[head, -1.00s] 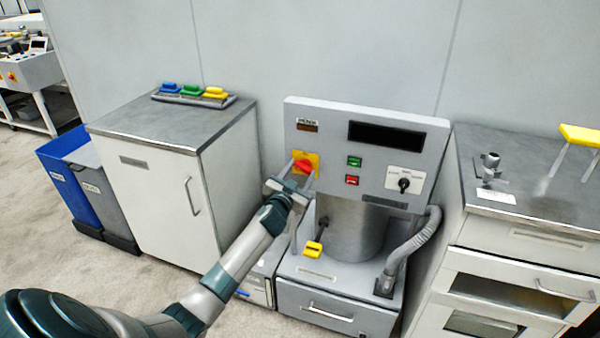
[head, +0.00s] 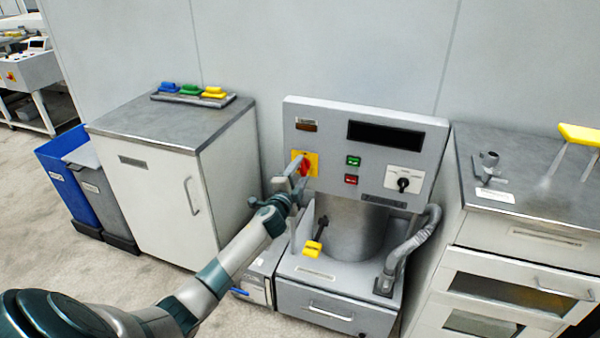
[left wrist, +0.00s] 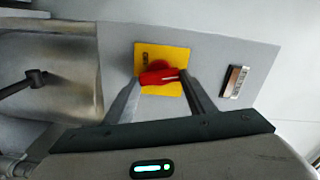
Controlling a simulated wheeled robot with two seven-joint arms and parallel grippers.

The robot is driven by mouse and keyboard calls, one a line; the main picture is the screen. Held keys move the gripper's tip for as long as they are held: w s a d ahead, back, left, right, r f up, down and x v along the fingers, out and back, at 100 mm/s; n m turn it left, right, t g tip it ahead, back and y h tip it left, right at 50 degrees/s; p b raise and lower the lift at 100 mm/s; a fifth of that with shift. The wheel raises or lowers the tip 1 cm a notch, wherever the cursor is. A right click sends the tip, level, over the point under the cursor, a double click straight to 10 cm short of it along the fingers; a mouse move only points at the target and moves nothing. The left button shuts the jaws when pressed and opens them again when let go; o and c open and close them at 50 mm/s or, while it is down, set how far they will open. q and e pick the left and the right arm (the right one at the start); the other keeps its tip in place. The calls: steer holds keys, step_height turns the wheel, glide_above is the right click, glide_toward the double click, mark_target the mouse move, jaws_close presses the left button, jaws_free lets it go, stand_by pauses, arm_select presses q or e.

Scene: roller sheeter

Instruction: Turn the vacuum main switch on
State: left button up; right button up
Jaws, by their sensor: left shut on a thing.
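The main switch is a red rotary knob (head: 305,166) on a yellow plate (head: 312,158), at the upper left of the grey machine's front panel. My left gripper (head: 299,174) is at the knob, shut on it. In the left wrist view, the two fingers (left wrist: 162,82) lie on either side of the red knob (left wrist: 158,76), with the yellow plate (left wrist: 165,54) behind. The knob stands about upright on the panel. The fingers partly hide the knob in the head view. My right gripper is not in view.
The panel also has a green button (head: 353,160), a red button (head: 351,180), and a black selector (head: 403,184). Below are a steel drum (head: 355,230) and a grey hose (head: 418,245). A white cabinet (head: 150,190) stands left, a drawer unit (head: 520,250) right.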

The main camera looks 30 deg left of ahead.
arm_select(q)
steer(key=shift+m, duration=1.4)
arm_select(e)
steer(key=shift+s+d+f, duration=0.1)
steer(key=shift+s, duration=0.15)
arm_select(q)
steer(key=shift+f, duration=0.1)
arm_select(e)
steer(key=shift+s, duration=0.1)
arm_select(q)
steer(key=o, duration=1)
steer(key=shift+d, duration=0.1)
steer(key=shift+o, duration=0.2)
steer(key=shift+s, duration=0.1)
